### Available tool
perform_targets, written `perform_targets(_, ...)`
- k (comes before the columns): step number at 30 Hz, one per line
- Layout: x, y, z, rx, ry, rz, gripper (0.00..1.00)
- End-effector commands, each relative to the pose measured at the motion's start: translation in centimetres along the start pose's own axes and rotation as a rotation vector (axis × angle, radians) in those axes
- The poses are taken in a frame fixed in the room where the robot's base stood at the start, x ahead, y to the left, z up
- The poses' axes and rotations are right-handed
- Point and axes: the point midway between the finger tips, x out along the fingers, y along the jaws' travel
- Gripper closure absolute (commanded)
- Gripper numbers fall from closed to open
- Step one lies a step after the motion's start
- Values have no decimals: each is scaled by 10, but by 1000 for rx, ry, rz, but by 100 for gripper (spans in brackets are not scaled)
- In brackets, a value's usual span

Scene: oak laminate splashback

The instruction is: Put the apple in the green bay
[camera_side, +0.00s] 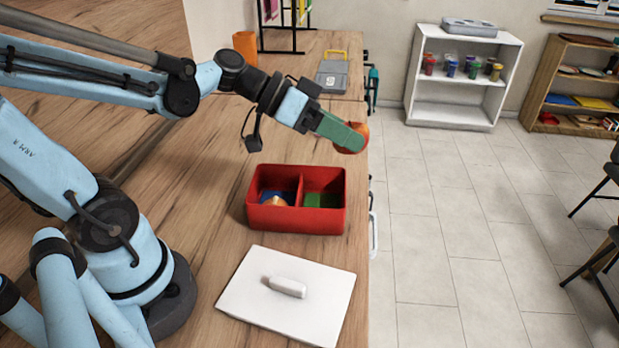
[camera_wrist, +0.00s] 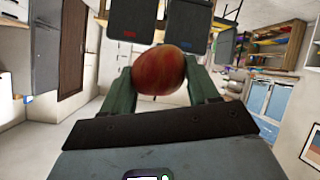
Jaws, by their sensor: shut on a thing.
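My gripper (camera_side: 345,135) is shut on the apple (camera_side: 362,130), which is red and orange and partly hidden by a green finger in the side view. In the wrist view the apple (camera_wrist: 160,70) sits between the two green fingers of my gripper (camera_wrist: 158,82). My gripper holds it in the air, above and beyond the red box (camera_side: 297,220). The box has two compartments. The right one is the green bay (camera_side: 322,200), and nothing shows in it. The left one is a blue bay (camera_side: 270,193) with a small yellowish-orange thing (camera_side: 275,201) in it.
A white board (camera_side: 250,290) with a white handle-like piece (camera_side: 286,287) lies in front of the box. A grey case (camera_side: 332,76) with a yellow handle and an orange container (camera_side: 245,45) stand farther back. The table's right edge is close beside the box.

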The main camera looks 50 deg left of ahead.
Motion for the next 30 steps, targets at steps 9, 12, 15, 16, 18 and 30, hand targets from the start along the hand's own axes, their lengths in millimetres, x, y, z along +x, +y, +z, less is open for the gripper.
perform_targets(9, -1, 55, 4, -8, 6, -15, 73)
perform_targets(12, -2, 64, 5, -10, 7, -20, 73)
perform_targets(15, -3, 70, 6, -13, 8, -23, 73)
perform_targets(16, -3, 71, 6, -14, 9, -24, 73)
perform_targets(18, -3, 70, 7, -15, 10, -27, 73)
perform_targets(30, 2, 22, 15, -18, 11, -30, 73)
